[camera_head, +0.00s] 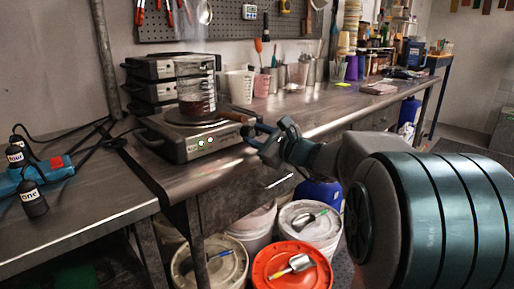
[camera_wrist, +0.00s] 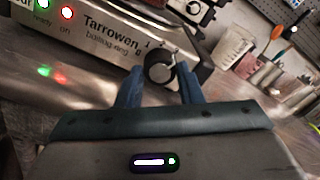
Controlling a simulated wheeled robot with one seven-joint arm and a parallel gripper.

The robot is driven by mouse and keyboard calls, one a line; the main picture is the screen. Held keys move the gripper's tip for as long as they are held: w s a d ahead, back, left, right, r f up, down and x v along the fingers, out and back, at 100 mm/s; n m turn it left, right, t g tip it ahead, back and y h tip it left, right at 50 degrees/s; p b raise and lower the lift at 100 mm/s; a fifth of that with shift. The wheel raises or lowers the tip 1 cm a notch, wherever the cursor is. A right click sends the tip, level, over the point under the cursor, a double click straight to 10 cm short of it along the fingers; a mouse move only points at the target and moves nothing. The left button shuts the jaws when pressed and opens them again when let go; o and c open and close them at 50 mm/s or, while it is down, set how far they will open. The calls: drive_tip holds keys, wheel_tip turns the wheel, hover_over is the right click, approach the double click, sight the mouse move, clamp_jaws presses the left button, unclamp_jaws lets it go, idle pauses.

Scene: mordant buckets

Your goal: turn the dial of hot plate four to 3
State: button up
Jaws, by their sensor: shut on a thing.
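The black round dial (camera_wrist: 159,66) is at the panel's right end. My gripper (camera_head: 258,132) is at that end, its blue fingers (camera_wrist: 160,78) on either side of the dial and shut on it. The dial's setting is not readable.
More hot plates (camera_head: 160,80) are stacked behind. A blue power strip (camera_head: 38,178) with labelled black plugs and cables lies at left. Cups and tool holders (camera_head: 280,78) line the wall. Buckets (camera_head: 292,266) stand on the floor below the bench.

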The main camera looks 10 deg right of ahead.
drive_tip(key=shift+n+b, duration=0.45)
drive_tip(key=shift+n, duration=0.05)
drive_tip(key=o, duration=1)
drive_tip(key=p+v, duration=0.2)
drive_tip(key=v, duration=1.2)
